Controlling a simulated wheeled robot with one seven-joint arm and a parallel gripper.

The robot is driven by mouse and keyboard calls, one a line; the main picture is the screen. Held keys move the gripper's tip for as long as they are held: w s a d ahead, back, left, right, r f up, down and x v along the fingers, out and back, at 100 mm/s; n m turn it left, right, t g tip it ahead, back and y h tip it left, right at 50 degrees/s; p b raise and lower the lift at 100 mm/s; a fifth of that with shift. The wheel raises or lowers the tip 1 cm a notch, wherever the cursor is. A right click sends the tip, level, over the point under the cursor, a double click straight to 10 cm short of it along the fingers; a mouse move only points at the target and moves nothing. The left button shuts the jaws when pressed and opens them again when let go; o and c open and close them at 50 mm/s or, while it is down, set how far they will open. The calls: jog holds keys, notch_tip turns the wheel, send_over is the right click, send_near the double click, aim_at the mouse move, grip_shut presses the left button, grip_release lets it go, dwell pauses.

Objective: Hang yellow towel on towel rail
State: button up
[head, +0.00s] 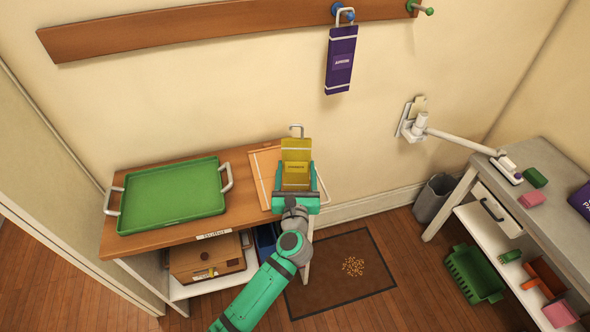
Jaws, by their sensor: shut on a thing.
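My gripper (296,196) is shut on a yellow item (296,150) with a small label and a pale hook (296,129) at its top end. This is the only yellow towel-like thing in view; it looks flat and stiff. It is held over the right end of the wooden bench, near the wall. The jaws hide its lower part, and I cannot tell whether it touches the bench. A white bar (455,138) on a wall bracket at the right is the only rail-like thing in view. It is well apart from my gripper, and nothing hangs on it.
A green tray (172,195) and an orange-edged board (262,178) lie on the bench (243,205). A purple item (341,62) hangs from a blue peg on the wooden peg board (220,25). A grey table (550,170) and a bin (434,197) stand right.

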jog(key=shift+f, duration=0.2)
jog(key=o, duration=1.1)
jog(key=shift+o, duration=0.2)
jog(key=shift+s, duration=0.1)
